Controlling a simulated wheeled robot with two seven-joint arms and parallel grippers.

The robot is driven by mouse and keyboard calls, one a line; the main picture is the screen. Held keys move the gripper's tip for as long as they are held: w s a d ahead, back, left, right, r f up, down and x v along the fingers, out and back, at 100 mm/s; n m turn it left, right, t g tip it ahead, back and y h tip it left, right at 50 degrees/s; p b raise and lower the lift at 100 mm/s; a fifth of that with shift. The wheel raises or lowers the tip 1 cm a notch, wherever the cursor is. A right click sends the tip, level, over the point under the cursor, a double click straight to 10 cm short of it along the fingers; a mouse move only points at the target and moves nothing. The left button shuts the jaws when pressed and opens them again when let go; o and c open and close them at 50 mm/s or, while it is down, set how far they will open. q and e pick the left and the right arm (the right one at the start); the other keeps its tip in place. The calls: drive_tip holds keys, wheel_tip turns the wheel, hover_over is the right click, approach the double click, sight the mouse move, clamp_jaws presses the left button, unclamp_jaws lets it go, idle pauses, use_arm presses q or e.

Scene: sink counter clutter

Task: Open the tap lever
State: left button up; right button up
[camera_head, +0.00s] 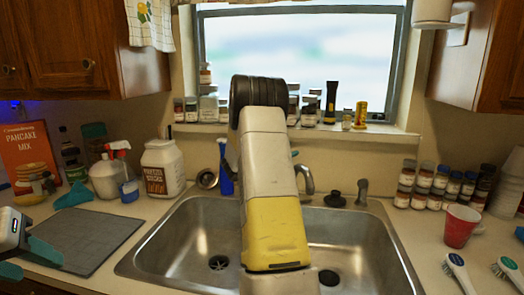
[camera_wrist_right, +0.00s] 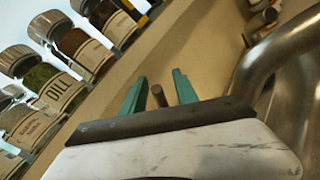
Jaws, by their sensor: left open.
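The tap's curved metal spout (camera_head: 305,178) rises behind the sink, partly hidden by my right arm; it also shows large at the right in the right wrist view (camera_wrist_right: 275,65). A short brownish rod, likely the tap lever (camera_wrist_right: 158,96), shows between the two teal fingers of my right gripper (camera_wrist_right: 160,92). The fingers stand apart, with gaps on both sides of the rod. My right gripper is hidden behind my arm in the head view. My left gripper (camera_head: 28,258) is open and empty at the left edge, over the counter near the grey mat.
The double sink (camera_head: 175,245) fills the middle. Spice jars (camera_wrist_right: 50,85) line the windowsill near my right gripper. A spray bottle (camera_head: 226,172) and a white tub (camera_head: 163,168) stand left of the tap. A red cup (camera_head: 460,226) and brushes (camera_head: 457,268) are at right.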

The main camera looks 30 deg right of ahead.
clamp_jaws()
idle(1.4)
